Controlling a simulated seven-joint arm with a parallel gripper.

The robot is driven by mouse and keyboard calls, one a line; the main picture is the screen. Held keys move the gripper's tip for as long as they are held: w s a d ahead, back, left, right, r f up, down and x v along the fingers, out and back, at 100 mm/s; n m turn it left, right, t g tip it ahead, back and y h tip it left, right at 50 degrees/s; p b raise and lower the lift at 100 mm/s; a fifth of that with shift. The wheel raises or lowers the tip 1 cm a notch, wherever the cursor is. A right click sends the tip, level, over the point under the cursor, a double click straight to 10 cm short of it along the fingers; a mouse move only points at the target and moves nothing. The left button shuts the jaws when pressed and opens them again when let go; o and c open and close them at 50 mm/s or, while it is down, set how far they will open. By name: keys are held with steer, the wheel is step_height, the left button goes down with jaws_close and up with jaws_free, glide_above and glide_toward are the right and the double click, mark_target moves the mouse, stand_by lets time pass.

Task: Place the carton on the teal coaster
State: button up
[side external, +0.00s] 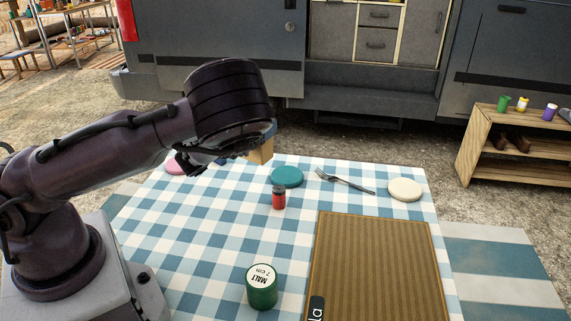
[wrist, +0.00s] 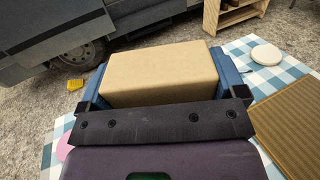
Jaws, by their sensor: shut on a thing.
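The carton (wrist: 160,72) is a plain tan box held between the blue fingers of my gripper (wrist: 165,85) in the wrist view. In the side view the carton (side external: 262,152) shows partly, below my wrist and above the checked table. My gripper (side external: 245,148) is shut on it, mostly hidden by my wrist. The teal coaster (side external: 287,177) lies flat on the cloth, just to the right of and below the carton in the picture. Nothing rests on the coaster. In the wrist view the coaster is not visible.
A small red jar with a dark lid (side external: 279,198) stands just in front of the coaster. A fork (side external: 345,181), a cream coaster (side external: 405,190), a pink coaster (side external: 176,168), a green tin marked MALT (side external: 262,287) and a ribbed brown board (side external: 378,265) are also on the table.

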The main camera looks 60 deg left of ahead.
steer(key=shift+w+a+f, duration=0.7)
steer(key=shift+w+f, duration=1.35)
steer(key=shift+f, duration=0.05)
steer(key=shift+w+a+f, duration=0.65)
steer(key=shift+w+f, duration=1.4)
steer(key=shift+f, duration=0.05)
steer(key=shift+w+a+f, duration=0.7)
steer(key=shift+w+f, duration=1.35)
steer(key=shift+f, duration=0.05)
steer(key=shift+f, duration=0.15)
steer(key=o, duration=0.6)
